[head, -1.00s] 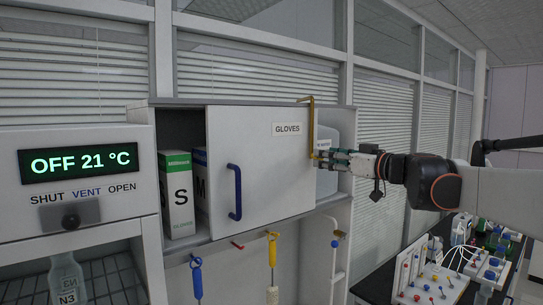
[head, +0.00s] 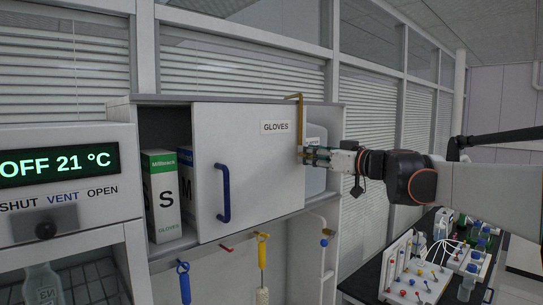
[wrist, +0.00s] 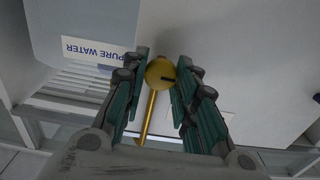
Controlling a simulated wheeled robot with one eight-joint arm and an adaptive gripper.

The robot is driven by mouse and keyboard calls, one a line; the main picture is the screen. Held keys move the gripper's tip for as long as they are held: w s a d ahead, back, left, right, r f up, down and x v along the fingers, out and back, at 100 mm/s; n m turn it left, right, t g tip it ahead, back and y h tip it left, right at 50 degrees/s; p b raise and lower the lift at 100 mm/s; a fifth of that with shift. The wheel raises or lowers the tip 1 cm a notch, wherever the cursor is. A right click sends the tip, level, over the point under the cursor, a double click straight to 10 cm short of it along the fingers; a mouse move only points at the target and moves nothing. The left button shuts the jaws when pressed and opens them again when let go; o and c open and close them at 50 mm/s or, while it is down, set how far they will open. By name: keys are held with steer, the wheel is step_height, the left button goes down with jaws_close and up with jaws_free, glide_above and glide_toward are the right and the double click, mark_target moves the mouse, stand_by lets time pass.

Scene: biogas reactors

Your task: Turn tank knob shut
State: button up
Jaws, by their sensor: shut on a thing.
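The tank (head: 315,178) stands in the right part of the wall cabinet, behind the sliding door's edge. Its PURE WATER label (wrist: 94,48) shows upside down in the wrist view. A brass pipe (head: 301,115) comes over the cabinet top and down to my gripper. The round brass knob (wrist: 158,71) has a dark mark pointing to the right in the wrist view. My gripper (wrist: 161,80) has a finger on either side of the knob and is shut on it. In the head view my gripper (head: 308,155) covers the knob.
The white GLOVES door (head: 250,180) has a blue handle (head: 224,192). Glove boxes (head: 162,195) stand left of it. Tools hang below the cabinet, including a yellow-topped one (head: 262,250). A dark bench (head: 365,285) with apparatus lies at the lower right.

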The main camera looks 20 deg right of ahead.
steer(key=m+b, duration=0.1)
steer(key=m, duration=0.5)
steer(key=m+b, duration=0.1)
steer(key=m, duration=0.6)
steer(key=shift+d+f+m, duration=0.15)
steer(key=shift+m, duration=2.15)
steer(key=o, duration=1)
